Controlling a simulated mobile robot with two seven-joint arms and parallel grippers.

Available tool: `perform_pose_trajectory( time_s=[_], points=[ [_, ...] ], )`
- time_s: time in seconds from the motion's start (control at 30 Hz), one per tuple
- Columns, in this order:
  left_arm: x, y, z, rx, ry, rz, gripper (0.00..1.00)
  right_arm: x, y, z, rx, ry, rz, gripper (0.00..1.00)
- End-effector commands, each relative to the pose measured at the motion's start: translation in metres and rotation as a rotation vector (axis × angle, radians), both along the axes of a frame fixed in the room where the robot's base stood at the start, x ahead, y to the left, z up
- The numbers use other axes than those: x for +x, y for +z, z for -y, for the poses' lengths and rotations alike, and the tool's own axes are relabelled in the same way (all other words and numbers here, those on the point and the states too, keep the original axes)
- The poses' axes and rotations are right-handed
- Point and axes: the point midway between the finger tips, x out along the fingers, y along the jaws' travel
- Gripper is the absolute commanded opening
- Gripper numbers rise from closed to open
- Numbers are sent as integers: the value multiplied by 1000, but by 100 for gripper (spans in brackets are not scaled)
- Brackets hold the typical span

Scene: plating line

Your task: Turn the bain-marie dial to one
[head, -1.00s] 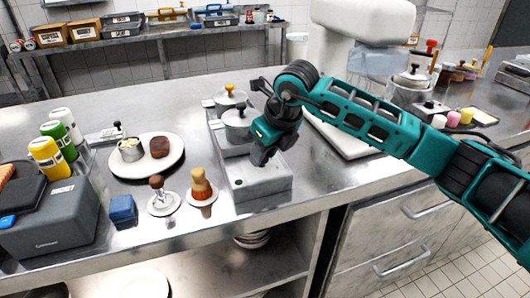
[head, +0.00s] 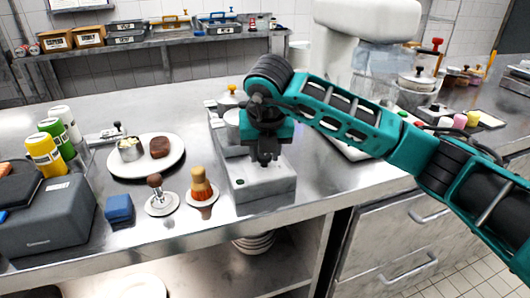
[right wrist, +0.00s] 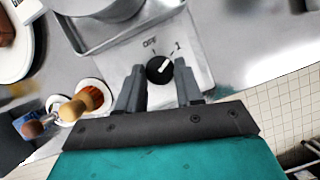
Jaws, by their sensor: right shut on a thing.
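The bain-marie (head: 262,187) is a long grey metal unit with lidded pots, on the steel counter. Its black dial (right wrist: 160,70) shows in the right wrist view, with a white pointer mark. The printed labels "OFF" and "1" sit above it. The mark points up and right, roughly toward the "1" side. My right gripper (head: 264,160) is over the front of the unit, pointing down. Its fingers (right wrist: 160,88) stand on either side of the dial and are shut on it. In the head view the arm hides the dial and part of the pots. My left gripper is not in view.
Left of the unit are a brush (head: 201,187), a tamper-like tool (head: 157,190), a blue block (head: 119,208) and a white plate (head: 174,166) with food. Several bottles (head: 43,155) and a grey box (head: 50,218) stand farther left. The counter's front edge is close.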

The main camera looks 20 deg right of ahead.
Motion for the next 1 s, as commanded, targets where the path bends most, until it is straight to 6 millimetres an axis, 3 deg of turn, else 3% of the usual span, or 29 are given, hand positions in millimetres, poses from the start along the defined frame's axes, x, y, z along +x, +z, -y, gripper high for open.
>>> perform_pose_trajectory(
  time_s=[0.5,0.53,0.8,1.0],
  points=[
    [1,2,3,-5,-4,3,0,0,1,0,1,-20,-1,5],
    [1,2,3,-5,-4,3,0,0,1,0,1,-20,-1,36],
    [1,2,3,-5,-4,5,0,0,0,0,1,-19,-1,61],
    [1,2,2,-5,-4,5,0,0,0,0,0,-19,0,61]
  ],
)
